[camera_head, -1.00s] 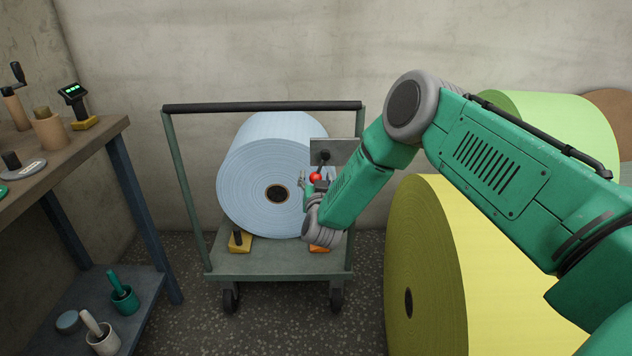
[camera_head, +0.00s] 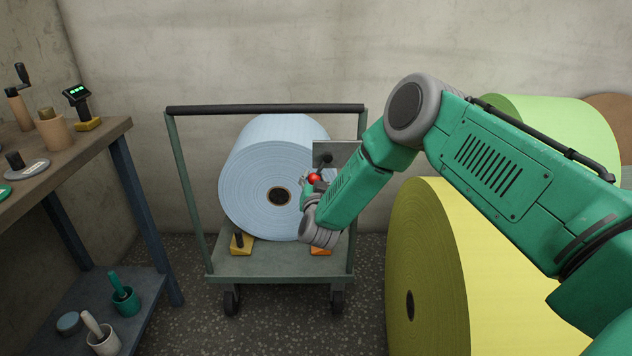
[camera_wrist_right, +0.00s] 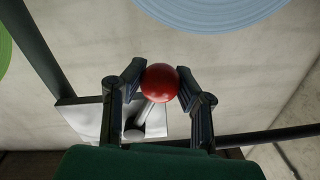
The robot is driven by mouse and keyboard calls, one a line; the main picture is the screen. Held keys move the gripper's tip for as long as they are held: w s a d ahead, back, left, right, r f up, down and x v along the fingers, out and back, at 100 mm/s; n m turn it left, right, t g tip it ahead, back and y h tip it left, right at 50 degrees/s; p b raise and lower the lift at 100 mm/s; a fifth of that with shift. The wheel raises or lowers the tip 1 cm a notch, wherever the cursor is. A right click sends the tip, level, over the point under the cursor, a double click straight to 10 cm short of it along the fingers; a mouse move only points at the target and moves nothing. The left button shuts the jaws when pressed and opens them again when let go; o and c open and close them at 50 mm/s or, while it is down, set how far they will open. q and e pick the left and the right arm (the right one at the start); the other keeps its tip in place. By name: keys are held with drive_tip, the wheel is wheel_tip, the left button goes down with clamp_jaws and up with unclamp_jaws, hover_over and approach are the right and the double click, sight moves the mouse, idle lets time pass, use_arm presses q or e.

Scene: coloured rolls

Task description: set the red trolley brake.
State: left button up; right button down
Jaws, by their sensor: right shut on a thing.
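The brake's red ball knob (camera_head: 314,178) sits on a lever in front of a grey plate (camera_head: 345,148) on the right side of the trolley (camera_head: 225,262). In the right wrist view the red knob (camera_wrist_right: 160,83) is between my two fingers, with the lever (camera_wrist_right: 142,118) and pale plate (camera_wrist_right: 88,120) behind it. My right gripper (camera_wrist_right: 162,85) is shut on the knob. In the head view my right gripper (camera_head: 308,188) is partly hidden by its own wrist. My left gripper is not in view.
The trolley carries a large light blue roll (camera_head: 255,165) with yellow (camera_head: 241,244) and orange (camera_head: 320,252) chocks. A yellow roll (camera_head: 430,260) and a green roll (camera_head: 560,125) stand at the right. A bench (camera_head: 85,145) with tools stands at the left.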

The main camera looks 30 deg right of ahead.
drive_tip(key=m, duration=0.1)
drive_tip(key=w+a+r+m, duration=0.1)
drive_tip(key=m, duration=0.1)
drive_tip(key=shift+a+r+m, duration=0.15)
drive_tip(key=shift+m, duration=0.15)
drive_tip(key=shift+w+a+r+m+h+b, duration=0.1)
drive_tip(key=shift+w+a+r+m+b, duration=0.15)
drive_tip(key=shift+r+m, duration=0.9)
drive_tip(key=shift+w+a+r+m+h+b, duration=0.15)
drive_tip(key=shift+a+r+m, duration=0.3)
drive_tip(key=shift+m, duration=1.4)
drive_tip(key=shift+w+a+r+m+h+b, duration=0.1)
drive_tip(key=shift+a+r+m+b, duration=0.15)
drive_tip(key=shift+r+m, duration=0.95)
drive_tip(key=shift+f+m, duration=0.3)
drive_tip(key=shift+m, duration=0.2)
drive_tip(key=c, duration=1.1)
unclamp_jaws()
drive_tip(key=shift+d, duration=0.15)
drive_tip(key=shift+c, duration=0.2)
